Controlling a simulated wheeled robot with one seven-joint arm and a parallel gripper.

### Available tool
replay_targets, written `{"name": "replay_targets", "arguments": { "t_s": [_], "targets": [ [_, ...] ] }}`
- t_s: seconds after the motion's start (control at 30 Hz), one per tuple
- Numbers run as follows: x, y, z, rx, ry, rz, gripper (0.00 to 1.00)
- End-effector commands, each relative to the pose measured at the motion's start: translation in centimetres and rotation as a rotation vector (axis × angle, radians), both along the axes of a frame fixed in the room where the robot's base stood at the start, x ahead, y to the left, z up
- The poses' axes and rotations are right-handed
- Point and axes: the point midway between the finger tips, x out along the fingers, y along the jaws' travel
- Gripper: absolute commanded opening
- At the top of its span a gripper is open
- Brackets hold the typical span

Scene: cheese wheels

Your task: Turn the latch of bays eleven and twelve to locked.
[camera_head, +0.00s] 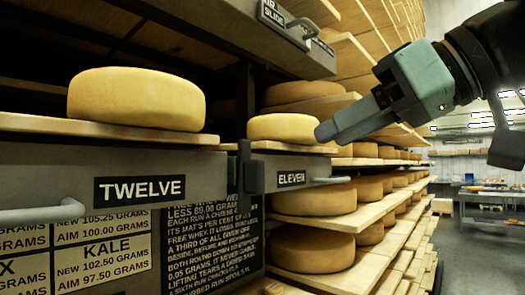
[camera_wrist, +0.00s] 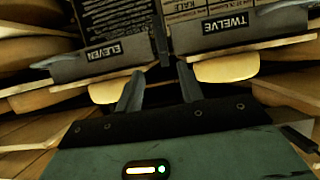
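The dark latch (camera_head: 246,172) sits on the post between the drawer fronts of bay twelve (camera_head: 60,185) and bay eleven (camera_head: 318,170). Its bar stands upright. In the wrist view, which is upside down, the latch (camera_wrist: 161,42) shows between the eleven label (camera_wrist: 103,52) and the twelve label (camera_wrist: 225,23). My gripper (camera_head: 328,131) is up and to the right of the latch, apart from it, in front of bay eleven. In the wrist view my gripper (camera_wrist: 160,88) has its two fingers spread with nothing held between them.
One cheese wheel (camera_head: 136,98) sits on the board of bay twelve and another (camera_head: 283,128) on bay eleven. Grey handles (camera_head: 60,213) stick out from the fronts. An upper drawer (camera_head: 250,35) overhangs. Shelves of wheels run back on the right, beside an open aisle.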

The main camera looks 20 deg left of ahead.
Motion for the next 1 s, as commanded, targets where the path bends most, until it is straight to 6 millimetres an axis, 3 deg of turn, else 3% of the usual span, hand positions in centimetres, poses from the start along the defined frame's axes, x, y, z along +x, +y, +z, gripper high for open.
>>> {"name": "replay_targets", "arguments": {
  "t_s": [0.1, 0.53, 0.73, 1.0],
  "targets": [
    [0.9, 2.5, -1.0, -0.006, 0.007, 0.004, 0.38],
    [3.9, 9.8, -4.4, -0.005, 0.005, 0.003, 0.38],
    [4.7, 11.6, -5.3, -0.002, 0.002, 0.003, 0.38],
    [4.9, 12.1, -5.5, -0.002, 0.001, 0.002, 0.38]
  ]
}}
